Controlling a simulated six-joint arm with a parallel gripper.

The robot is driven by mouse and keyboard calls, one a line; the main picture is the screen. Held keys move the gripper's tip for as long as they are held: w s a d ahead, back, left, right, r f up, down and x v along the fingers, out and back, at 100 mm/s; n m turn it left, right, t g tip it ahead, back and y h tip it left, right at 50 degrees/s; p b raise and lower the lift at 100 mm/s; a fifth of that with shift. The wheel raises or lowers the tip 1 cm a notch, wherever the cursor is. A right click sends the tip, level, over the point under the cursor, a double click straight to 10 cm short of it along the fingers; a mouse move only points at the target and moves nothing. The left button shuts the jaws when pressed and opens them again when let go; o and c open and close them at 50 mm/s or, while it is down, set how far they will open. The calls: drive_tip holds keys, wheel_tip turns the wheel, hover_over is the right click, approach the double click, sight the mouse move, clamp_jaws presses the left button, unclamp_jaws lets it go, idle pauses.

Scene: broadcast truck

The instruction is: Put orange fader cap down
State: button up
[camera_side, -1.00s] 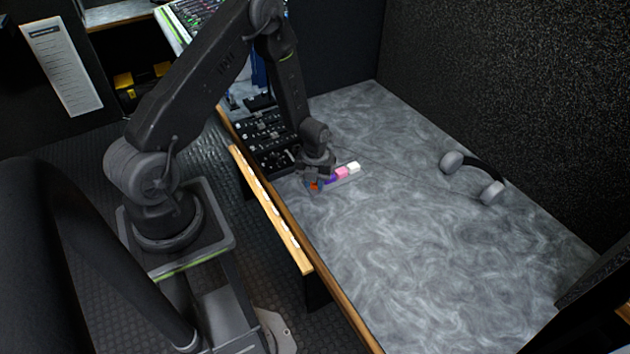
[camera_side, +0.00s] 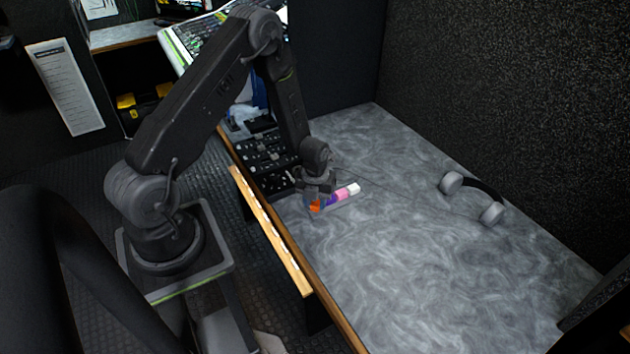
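The orange fader cap (camera_side: 315,206) is at the left end of a short row of caps on the grey marbled desk. A purple cap (camera_side: 331,200), a pink cap (camera_side: 342,195) and a white cap (camera_side: 354,188) continue the row to its right. My gripper (camera_side: 318,197) points down right at the orange cap and partly covers it. The fingers are small and dark here, so I cannot tell whether they are open or shut on the cap, or whether the cap touches the surface.
A black control panel with knobs (camera_side: 266,155) lies to the left of the caps. Headphones (camera_side: 472,197) rest on the desk to the right. A wooden rail (camera_side: 270,230) runs along the desk's left edge. The desk's middle and front (camera_side: 420,270) are clear.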

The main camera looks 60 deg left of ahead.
wheel_tip(320, 180, up, 11)
wheel_tip(320, 180, up, 8)
drive_tip(key=n+t, duration=0.1)
drive_tip(key=n, duration=0.3)
hover_over(315, 206)
drive_tip(key=d, duration=0.3)
drive_tip(key=s+d+r+n+t, duration=0.25)
drive_tip(key=d+r+n, duration=0.25)
drive_tip(key=r+n, duration=0.3)
drive_tip(key=s+d+r+n+t, duration=0.1)
drive_tip(key=s+d+r+n, duration=0.2)
drive_tip(key=s+r+n, duration=0.2)
drive_tip(key=s+d+r+n+t, duration=0.1)
drive_tip(key=s+d+r+n, duration=0.3)
drive_tip(key=s+n, duration=0.5)
drive_tip(key=shift+r+n, duration=0.5)
drive_tip(key=shift+r, duration=0.4)
